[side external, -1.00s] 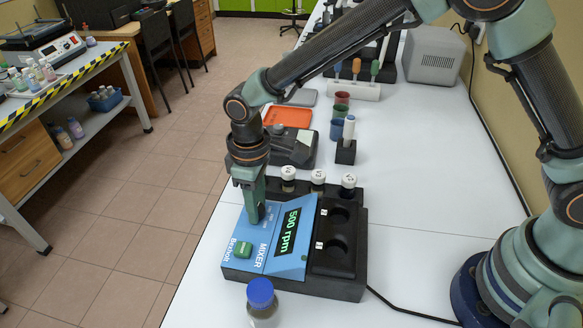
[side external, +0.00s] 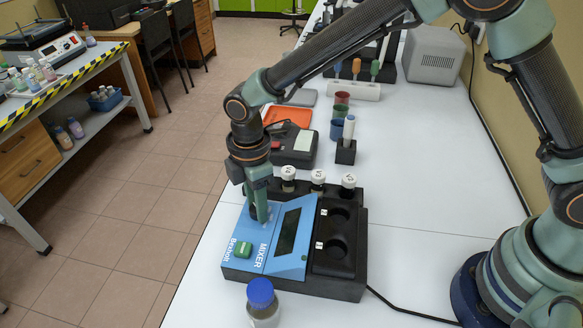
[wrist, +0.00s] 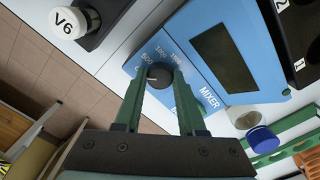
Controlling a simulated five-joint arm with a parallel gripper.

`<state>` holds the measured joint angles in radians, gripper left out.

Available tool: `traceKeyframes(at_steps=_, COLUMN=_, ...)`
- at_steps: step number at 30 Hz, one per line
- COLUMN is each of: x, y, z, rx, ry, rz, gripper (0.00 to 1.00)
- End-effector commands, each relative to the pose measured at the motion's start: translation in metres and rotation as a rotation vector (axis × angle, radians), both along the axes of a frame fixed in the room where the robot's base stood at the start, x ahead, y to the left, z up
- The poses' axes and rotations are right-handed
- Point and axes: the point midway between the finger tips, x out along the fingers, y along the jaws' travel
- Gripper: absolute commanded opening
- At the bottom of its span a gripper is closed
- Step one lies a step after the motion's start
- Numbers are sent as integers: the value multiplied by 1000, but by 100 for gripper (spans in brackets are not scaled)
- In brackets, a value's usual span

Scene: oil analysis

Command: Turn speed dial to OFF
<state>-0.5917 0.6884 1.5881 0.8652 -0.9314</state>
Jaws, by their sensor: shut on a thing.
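The blue and black mixer (side external: 262,262) stands on the white bench, and it also shows in the wrist view (wrist: 240,93). Its display (side external: 288,231) is dark and blank. The black speed dial (wrist: 160,74) has a white pointer mark, and printed numbers, 500 among them, show around it. My gripper (side external: 259,213) points down onto the dial from above. In the wrist view my gripper (wrist: 161,80) has one green finger on each side of the dial, shut on it. The fingers partly hide the panel, so I cannot read the OFF label.
A blue-capped bottle (side external: 261,301) stands at the mixer's near edge. White-capped vials (side external: 318,177) sit along the mixer's far side. A dark device (side external: 292,148) and a pen-like tool in a black stand (side external: 346,150) are behind.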

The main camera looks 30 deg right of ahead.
Motion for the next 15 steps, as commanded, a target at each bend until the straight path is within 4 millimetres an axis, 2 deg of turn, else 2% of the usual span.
traceKeyframes(at_steps=15, x=0, y=0, z=2, rx=0, ry=0, rz=65, gripper=0)
